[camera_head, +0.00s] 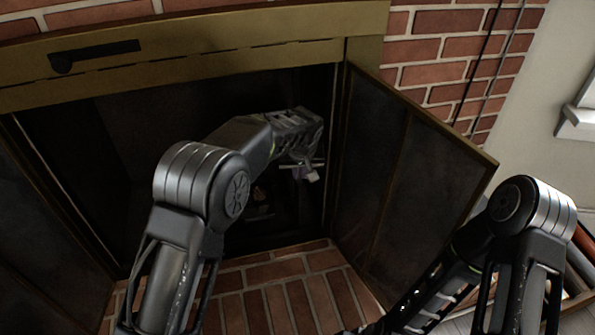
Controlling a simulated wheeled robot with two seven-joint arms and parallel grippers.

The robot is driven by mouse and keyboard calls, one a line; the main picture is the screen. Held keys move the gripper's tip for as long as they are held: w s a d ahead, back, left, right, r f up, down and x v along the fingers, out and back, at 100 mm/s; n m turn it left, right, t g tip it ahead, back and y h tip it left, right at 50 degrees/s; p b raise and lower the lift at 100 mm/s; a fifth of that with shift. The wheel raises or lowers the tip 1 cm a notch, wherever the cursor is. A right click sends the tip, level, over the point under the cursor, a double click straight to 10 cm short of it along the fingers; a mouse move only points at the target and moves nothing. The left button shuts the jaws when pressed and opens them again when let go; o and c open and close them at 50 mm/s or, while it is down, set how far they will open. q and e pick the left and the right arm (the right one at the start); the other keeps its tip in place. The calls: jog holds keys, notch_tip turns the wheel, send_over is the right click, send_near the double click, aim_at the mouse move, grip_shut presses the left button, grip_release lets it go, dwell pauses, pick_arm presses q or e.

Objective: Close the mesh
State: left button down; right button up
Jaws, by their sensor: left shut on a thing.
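The corner fireplace has a brass frame (215,30) around a dark opening. Its right door panel (395,170), dark with a brass edge, stands swung open toward me. The left door panel (40,235) also stands open. My left gripper (308,168) reaches into the opening near its right side and is shut on a small greyish thing, with a thin light bar beside it. Whether this is part of the mesh is not clear, and the mesh is hard to make out in the dark. My right arm is at the lower right, its gripper largely cut off by the bottom edge.
A brick hearth (275,290) lies in front of the opening. Red brick wall (450,50) surrounds the frame. A dark lever (95,53) sits on the upper frame. The open right panel stands between my two arms. A container with rolled items (583,255) is at far right.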

pick_arm(q)
jog(key=c, duration=1.5)
grip_release()
jog(key=shift+d, duration=0.35)
jog(key=shift+a, duration=0.1)
jog(key=shift+r, duration=0.45)
jog(key=p+v, duration=0.1)
jog(key=v, duration=0.6)
jog(key=shift+s+f, duration=0.1)
jog(key=shift+f, duration=0.05)
